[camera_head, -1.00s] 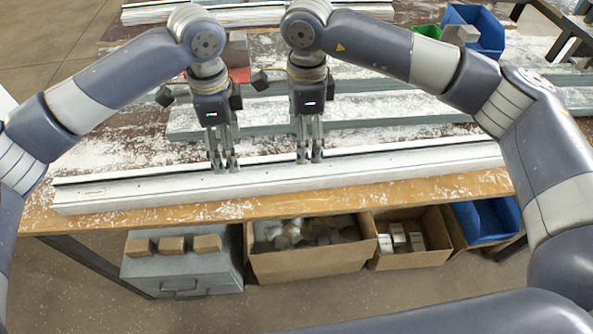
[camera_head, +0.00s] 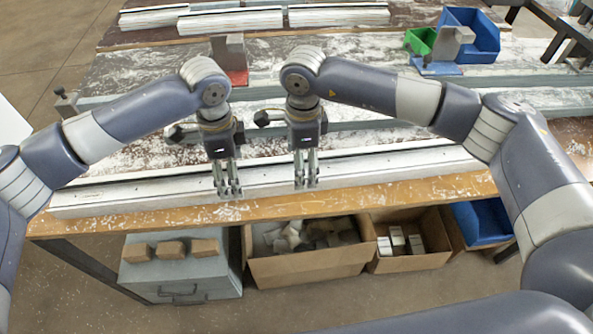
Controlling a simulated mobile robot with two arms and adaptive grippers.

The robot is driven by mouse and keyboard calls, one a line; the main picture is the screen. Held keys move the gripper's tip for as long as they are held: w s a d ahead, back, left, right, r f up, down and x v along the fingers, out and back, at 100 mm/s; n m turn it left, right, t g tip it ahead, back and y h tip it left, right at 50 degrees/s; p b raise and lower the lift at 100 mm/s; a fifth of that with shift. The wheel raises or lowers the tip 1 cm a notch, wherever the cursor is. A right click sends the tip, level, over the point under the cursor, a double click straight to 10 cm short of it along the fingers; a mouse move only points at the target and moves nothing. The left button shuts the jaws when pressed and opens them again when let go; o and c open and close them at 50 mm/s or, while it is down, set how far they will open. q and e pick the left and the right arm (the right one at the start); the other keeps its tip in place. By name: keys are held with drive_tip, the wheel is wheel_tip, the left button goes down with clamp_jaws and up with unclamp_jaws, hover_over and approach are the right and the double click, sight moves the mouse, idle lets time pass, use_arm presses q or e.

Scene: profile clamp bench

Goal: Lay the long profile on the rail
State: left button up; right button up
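The long profile (camera_head: 130,195) is a pale, straight bar with a dark groove. It lies along the front of the wooden bench, roughly parallel to the edge. My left gripper (camera_head: 228,193) points down at its middle left, and my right gripper (camera_head: 306,184) points down just right of that. Both sets of fingertips overlap the profile's front face. A small gap shows between the fingers, but I cannot tell whether they close on the profile. Long grey beams (camera_head: 380,126) run behind it; which is the rail is unclear, and my arms hide parts of them.
A red block (camera_head: 237,77) and a grey upright stand behind my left arm. More profiles (camera_head: 340,15) lie at the back. Cartons (camera_head: 310,262) and a grey box (camera_head: 190,275) stand below the bench edge.

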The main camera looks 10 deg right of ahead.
use_arm(q)
drive_tip(key=shift+f, duration=1.55)
use_arm(e)
drive_tip(key=shift+f, duration=1.6)
use_arm(q)
clamp_jaws()
use_arm(e)
clamp_jaws()
drive_tip(key=shift+r, duration=0.1)
